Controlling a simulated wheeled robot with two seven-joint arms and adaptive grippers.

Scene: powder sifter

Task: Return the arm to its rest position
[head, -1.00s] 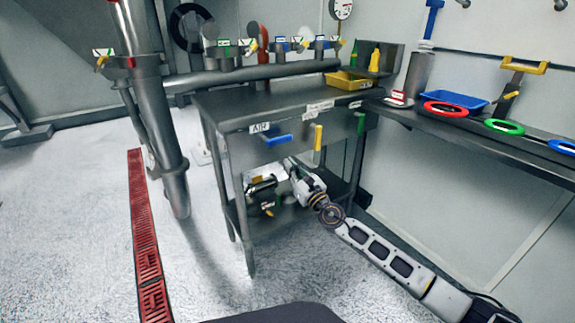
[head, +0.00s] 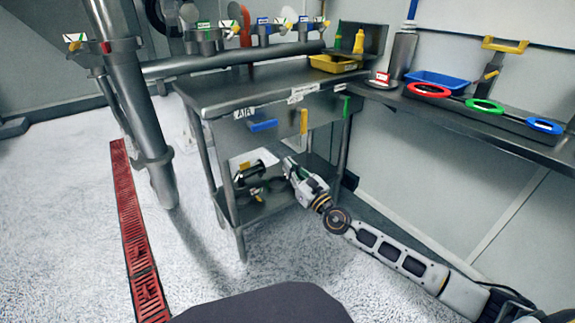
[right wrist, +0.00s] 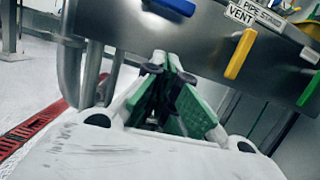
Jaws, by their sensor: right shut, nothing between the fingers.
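My right arm comes in from the lower right in the head view. Its gripper (head: 288,166) is shut and empty, pointing at the front of the steel table, below the row of handles. In the right wrist view the fingertips (right wrist: 166,66) meet, with green pads on the finger sides and nothing between them. The table's front panel with its labels stands beyond and above the fingertips. I cannot tell the exact gap to the table. My left gripper is not in view.
The steel table (head: 225,97) has blue (head: 263,126), yellow (head: 304,121) and green handles in front and dark items on its lower shelf. A right side shelf (head: 450,121) holds colored rings and a blue tray (head: 436,79). A thick pipe (head: 130,80) stands left. Floor in front is open.

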